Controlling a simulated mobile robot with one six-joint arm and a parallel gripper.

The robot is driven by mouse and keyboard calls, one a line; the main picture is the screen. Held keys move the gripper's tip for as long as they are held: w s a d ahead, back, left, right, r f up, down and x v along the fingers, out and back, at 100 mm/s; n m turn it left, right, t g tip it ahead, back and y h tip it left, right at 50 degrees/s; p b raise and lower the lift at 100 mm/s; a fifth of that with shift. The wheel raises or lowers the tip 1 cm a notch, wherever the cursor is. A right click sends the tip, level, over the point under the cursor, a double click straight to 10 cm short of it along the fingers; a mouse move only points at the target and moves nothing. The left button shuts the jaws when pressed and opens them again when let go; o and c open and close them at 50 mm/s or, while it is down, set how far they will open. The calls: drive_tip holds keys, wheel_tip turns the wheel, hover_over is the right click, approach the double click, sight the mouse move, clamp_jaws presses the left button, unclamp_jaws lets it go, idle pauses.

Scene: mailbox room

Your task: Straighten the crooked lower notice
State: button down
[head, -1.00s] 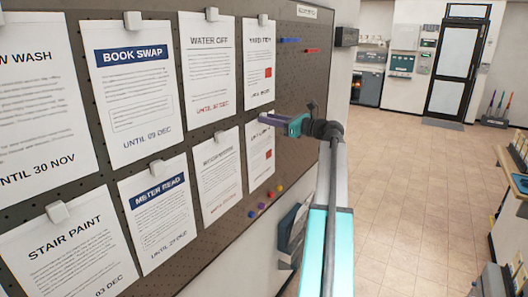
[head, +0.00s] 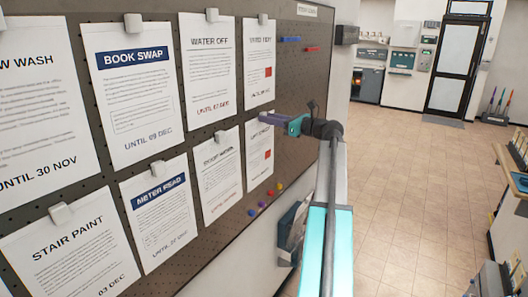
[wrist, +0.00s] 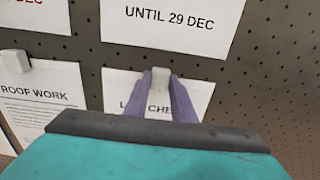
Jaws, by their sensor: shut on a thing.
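My gripper (head: 262,118) is at the top of the lower notice. In the wrist view its purple fingers stand either side of a white clip (wrist: 160,79) at the sheet's top edge, shut on it.
Other notices hang close by, including one headed ROOF WORK (wrist: 35,105) to the left and BOOK SWAP (head: 133,90). Coloured pins (head: 262,204) sit below the lower notice. The pegboard (head: 300,90) right of the notices is mostly bare. Open tiled floor (head: 410,180) lies to the right.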

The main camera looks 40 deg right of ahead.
drive_tip(key=c, duration=1.4)
unclamp_jaws()
drive_tip(key=shift+s, duration=0.1)
drive_tip(key=b+v, duration=0.4)
drive_tip(key=v, duration=0.9)
drive_tip(key=shift+s+b, duration=0.35)
drive_tip(key=shift+d+f, duration=0.1)
